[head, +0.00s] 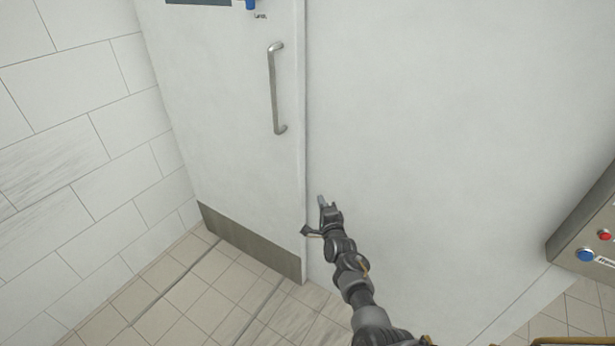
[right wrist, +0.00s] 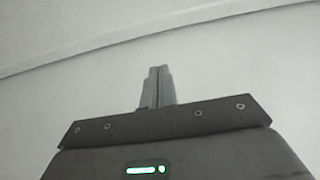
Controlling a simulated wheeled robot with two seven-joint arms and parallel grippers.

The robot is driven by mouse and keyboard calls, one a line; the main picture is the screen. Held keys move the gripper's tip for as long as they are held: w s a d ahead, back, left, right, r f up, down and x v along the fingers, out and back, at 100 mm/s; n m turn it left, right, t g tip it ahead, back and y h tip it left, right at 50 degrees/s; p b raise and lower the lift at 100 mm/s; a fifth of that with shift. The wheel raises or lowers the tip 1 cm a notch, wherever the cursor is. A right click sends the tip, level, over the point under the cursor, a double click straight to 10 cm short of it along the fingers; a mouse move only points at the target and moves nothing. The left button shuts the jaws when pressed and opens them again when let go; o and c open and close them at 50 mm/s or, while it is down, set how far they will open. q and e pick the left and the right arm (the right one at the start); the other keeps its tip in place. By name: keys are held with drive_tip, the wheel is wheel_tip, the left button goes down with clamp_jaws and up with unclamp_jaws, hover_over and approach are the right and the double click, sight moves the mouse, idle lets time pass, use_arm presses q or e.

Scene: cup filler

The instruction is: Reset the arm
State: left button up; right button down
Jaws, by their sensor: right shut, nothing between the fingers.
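My right gripper (head: 322,201) is stretched out in front of the white wall, just right of the door's edge and below the door handle. In the right wrist view its two fingers (right wrist: 157,72) lie together with nothing between them. My left gripper is not in the head view.
A white door (head: 220,110) with a metal handle (head: 273,90) and a grey kick plate (head: 250,245) stands left of my right arm. A grey panel with a blue button (head: 586,255) and a red button (head: 604,236) is at the right edge. Tiled floor (head: 170,290) lies below.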

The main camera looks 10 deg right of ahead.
drive_tip(key=s+a+f+n+g+y, duration=0.1)
drive_tip(key=s+f+n+g, duration=0.2)
drive_tip(key=s+f+n, duration=0.5)
drive_tip(key=s+f+n+g, duration=0.25)
drive_tip(key=s+f, duration=0.35)
drive_tip(key=f, duration=0.5)
drive_tip(key=s+a+f+n+g+y, duration=0.1)
drive_tip(key=s+f+n+g, duration=0.2)
drive_tip(key=s+f+n, duration=0.5)
drive_tip(key=s+d+f+g+h, duration=0.1)
drive_tip(key=s+d+f+g, duration=0.15)
drive_tip(key=s+f, duration=0.65)
drive_tip(key=s+d+f+g, duration=0.1)
drive_tip(key=s+f+g, duration=0.35)
drive_tip(key=s, duration=0.85)
drive_tip(key=s+d+f+n, duration=0.1)
drive_tip(key=s+d+f, duration=0.1)
drive_tip(key=s, duration=0.9)
drive_tip(key=s+d+f+n+g, duration=0.1)
drive_tip(key=s+d+f, duration=0.1)
drive_tip(key=s, duration=1)
drive_tip(key=shift+f+h, duration=0.3)
drive_tip(key=shift+w+g, duration=0.1)
drive_tip(key=shift+g, duration=0.15)
